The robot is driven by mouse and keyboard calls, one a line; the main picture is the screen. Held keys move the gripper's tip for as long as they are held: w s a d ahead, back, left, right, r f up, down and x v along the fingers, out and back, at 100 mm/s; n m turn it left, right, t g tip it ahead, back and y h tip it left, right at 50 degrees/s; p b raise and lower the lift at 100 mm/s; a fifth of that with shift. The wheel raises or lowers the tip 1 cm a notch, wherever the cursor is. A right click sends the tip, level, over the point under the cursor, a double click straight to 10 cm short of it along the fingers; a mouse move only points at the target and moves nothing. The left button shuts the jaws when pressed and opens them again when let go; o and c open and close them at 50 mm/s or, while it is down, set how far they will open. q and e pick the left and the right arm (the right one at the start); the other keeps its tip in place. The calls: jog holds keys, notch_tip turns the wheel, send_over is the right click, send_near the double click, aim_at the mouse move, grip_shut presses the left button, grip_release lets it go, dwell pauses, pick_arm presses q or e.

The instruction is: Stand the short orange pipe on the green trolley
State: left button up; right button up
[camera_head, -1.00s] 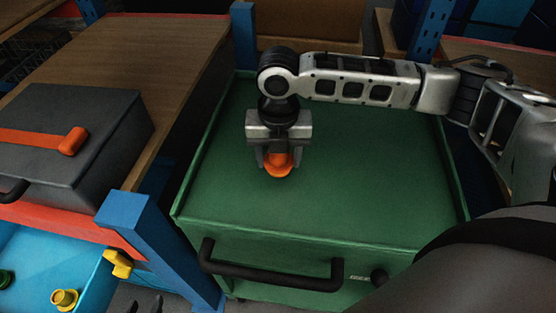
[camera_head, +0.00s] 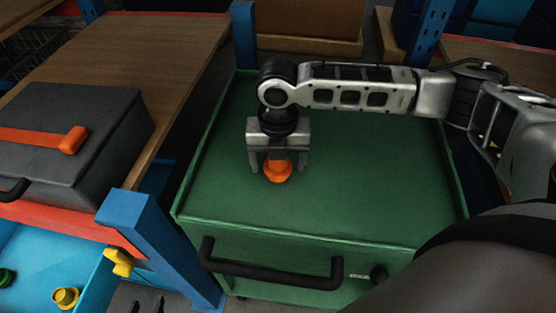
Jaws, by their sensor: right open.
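The short orange pipe (camera_head: 278,172) stands, apparently upright, on the top of the green trolley (camera_head: 350,200), left of its middle. My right gripper (camera_head: 279,168) points down over the pipe. Its fingers are open, one on each side of the pipe, with small gaps visible. The gripper hides the pipe's upper part. Two dark tips at the bottom edge look like my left gripper (camera_head: 147,304); the rest is out of the frame and its jaw state is unclear.
The trolley has a low raised rim and a black front handle (camera_head: 270,268). A blue post (camera_head: 145,235) stands close at its left. A grey case (camera_head: 75,135) lies on the left bench. The trolley's right side is bare.

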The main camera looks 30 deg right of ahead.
notch_tip(320, 180, up, 12)
dwell(0.4)
notch_tip(320, 180, down, 12)
jog(key=shift+f, duration=0.1)
jog(key=shift+r, duration=0.35)
jog(key=shift+a+r, duration=0.2)
jog(key=shift+r, duration=1.3)
